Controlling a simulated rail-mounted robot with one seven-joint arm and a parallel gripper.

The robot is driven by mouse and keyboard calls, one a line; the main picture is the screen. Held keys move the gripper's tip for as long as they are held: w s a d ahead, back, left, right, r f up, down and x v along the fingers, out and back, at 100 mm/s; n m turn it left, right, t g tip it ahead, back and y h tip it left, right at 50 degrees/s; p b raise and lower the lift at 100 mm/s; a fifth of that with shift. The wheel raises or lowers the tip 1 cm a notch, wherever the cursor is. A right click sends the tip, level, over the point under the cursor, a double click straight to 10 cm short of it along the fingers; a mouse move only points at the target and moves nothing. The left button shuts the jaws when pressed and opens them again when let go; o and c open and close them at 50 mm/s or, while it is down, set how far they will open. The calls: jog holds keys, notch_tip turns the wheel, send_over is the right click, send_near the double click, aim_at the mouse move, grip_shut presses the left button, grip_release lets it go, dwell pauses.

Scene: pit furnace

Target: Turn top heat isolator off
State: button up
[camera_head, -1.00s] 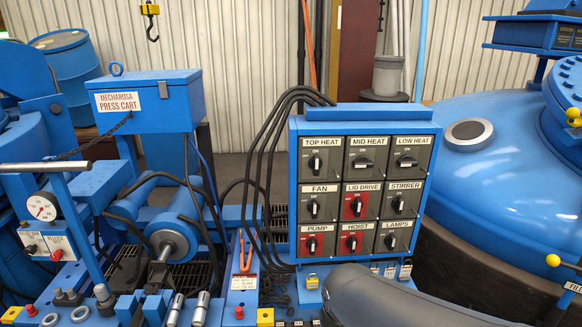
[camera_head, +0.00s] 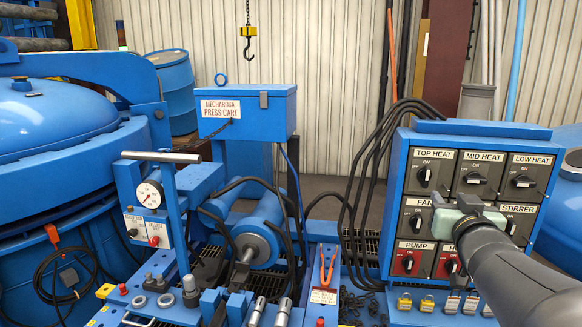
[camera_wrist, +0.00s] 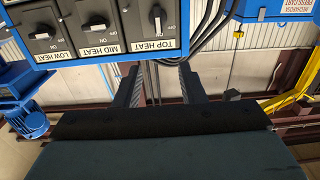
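The TOP HEAT switch (camera_head: 425,175) is a black knob at the upper left of the blue switch panel (camera_head: 394,205). Its handle stands upright, toward the ON mark. In the wrist view the TOP HEAT knob (camera_wrist: 158,19) shows upside down, near the top edge. My gripper (camera_head: 467,200) is in front of the panel, below and right of the TOP HEAT knob, hiding much of the middle row. In the wrist view my gripper (camera_wrist: 160,80) has its two fingers apart with nothing between them. It does not appear to touch the knob.
The MID HEAT (camera_head: 475,178) and LOW HEAT (camera_head: 523,181) knobs lie sideways, right of TOP HEAT. Black cables (camera_head: 375,150) run down the panel's left side. Several padlocks (camera_head: 425,303) hang below. The press cart (camera_head: 245,110) stands to the left.

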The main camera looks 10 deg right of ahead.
aim_at(429, 170)
jog(key=p+x, duration=0.1)
jog(key=x, duration=1.6)
grip_shut()
